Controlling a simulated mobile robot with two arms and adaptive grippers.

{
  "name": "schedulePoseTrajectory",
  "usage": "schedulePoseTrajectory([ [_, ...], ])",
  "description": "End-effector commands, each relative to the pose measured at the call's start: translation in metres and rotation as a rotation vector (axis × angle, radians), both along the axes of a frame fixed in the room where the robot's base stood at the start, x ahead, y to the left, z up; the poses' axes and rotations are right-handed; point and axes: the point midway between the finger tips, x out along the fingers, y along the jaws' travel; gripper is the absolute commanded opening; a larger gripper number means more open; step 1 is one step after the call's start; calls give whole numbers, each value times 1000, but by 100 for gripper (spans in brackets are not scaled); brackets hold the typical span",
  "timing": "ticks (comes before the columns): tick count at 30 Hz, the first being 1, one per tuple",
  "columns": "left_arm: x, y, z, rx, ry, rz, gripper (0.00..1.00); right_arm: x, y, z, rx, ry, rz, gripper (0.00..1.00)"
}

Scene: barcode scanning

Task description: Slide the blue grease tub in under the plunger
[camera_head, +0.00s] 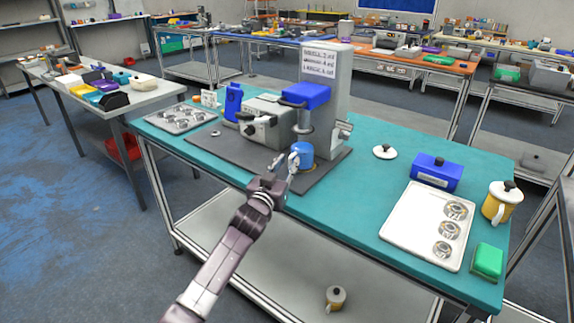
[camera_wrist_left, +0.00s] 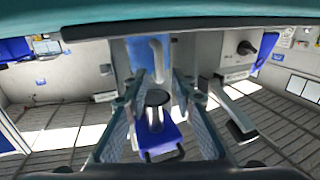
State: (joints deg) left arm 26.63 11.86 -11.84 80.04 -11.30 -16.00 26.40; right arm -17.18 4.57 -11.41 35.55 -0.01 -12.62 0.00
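The blue grease tub (camera_head: 302,154), a small blue cylinder, stands on the dark mat at the foot of the press, by the grey plunger (camera_head: 305,122) under the blue press head (camera_head: 306,95). I cannot tell whether it is fully centred beneath. My left gripper (camera_head: 285,164) is at the tub's near left side, its fingers apart. In the left wrist view, the tub (camera_wrist_left: 121,60) and its pale curved handle (camera_wrist_left: 158,52) lie beyond the open fingertips (camera_wrist_left: 158,84). Whether the fingers touch the handle is unclear. The right gripper is not in view.
A grey machine (camera_head: 263,122) and a blue container (camera_head: 233,101) stand left of the press. To the right are a white lid (camera_head: 385,152), a blue box (camera_head: 435,172), a white tray (camera_head: 408,222), a yellow mug (camera_head: 498,206) and a green box (camera_head: 488,261). The table's front edge is clear.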

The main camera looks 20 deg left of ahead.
Motion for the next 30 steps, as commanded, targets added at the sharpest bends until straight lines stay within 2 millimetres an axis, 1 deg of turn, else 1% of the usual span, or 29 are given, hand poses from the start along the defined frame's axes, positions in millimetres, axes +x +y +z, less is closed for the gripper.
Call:
schedulePoseTrajectory([
  [9, -1, 1, -4, 1, 7, 1, 29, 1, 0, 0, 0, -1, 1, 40],
  [14, -10, 1, -3, 0, 5, 1, 29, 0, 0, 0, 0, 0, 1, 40],
  [17, -24, 2, -4, 1, 5, 1, 29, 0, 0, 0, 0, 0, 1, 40],
  [24, -68, 3, -3, 0, 4, 0, 29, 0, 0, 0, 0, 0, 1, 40],
  [30, -101, 4, -2, -1, 4, 0, 29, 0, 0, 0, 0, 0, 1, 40],
])
